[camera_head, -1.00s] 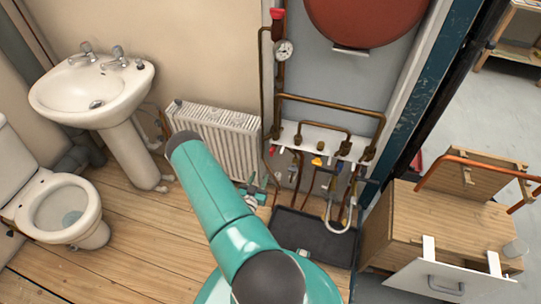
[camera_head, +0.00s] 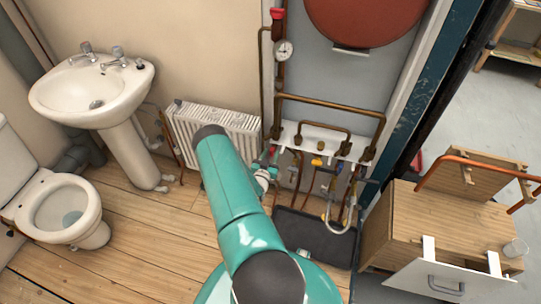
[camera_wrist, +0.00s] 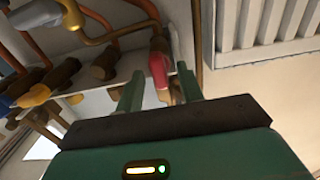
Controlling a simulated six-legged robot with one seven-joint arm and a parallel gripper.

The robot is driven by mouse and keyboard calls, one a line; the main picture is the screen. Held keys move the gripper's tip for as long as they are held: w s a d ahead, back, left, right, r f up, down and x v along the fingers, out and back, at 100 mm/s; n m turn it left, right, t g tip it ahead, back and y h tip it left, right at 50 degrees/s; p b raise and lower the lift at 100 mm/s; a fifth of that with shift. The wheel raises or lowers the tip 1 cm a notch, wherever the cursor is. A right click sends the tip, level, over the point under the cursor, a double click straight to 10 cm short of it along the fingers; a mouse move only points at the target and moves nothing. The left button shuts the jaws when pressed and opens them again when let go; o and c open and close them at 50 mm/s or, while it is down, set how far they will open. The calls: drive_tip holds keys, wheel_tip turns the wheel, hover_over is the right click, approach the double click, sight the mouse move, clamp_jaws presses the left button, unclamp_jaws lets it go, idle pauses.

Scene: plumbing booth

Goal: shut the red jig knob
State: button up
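The red jig knob (camera_wrist: 159,65) shows in the wrist view as a red handle on the pipework, beyond my gripper (camera_wrist: 159,80). My gripper is open, with one green finger on each side of the knob's lower end. I cannot tell whether the fingers touch it. In the head view my gripper (camera_head: 268,168) is at the left end of the white jig board (camera_head: 328,138), and a bit of the red knob (camera_head: 272,151) shows just above it. My gripper partly hides that corner. I cannot tell the knob's exact angle.
A yellow knob (camera_head: 317,162) and copper pipes sit right of the red knob. The radiator (camera_head: 225,128) is close on the left. A dark tray (camera_head: 315,235) lies on the floor below. A wooden cabinet (camera_head: 435,225) stands at the right.

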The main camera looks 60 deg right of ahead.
drive_tip(key=shift+d, duration=0.15)
drive_tip(key=c, duration=0.8)
drive_tip(key=shift+m, duration=0.4)
drive_tip(key=m, duration=0.3)
drive_tip(key=shift+s+m, duration=0.1)
drive_tip(key=shift+m, duration=0.3)
drive_tip(key=m, duration=0.4)
drive_tip(key=shift+f+m, duration=0.15)
drive_tip(key=shift+m, duration=0.15)
drive_tip(key=m, duration=0.4)
drive_tip(key=shift+s, duration=0.1)
drive_tip(key=m, duration=0.4)
drive_tip(key=shift+f+m, duration=0.15)
drive_tip(key=shift+m, duration=0.15)
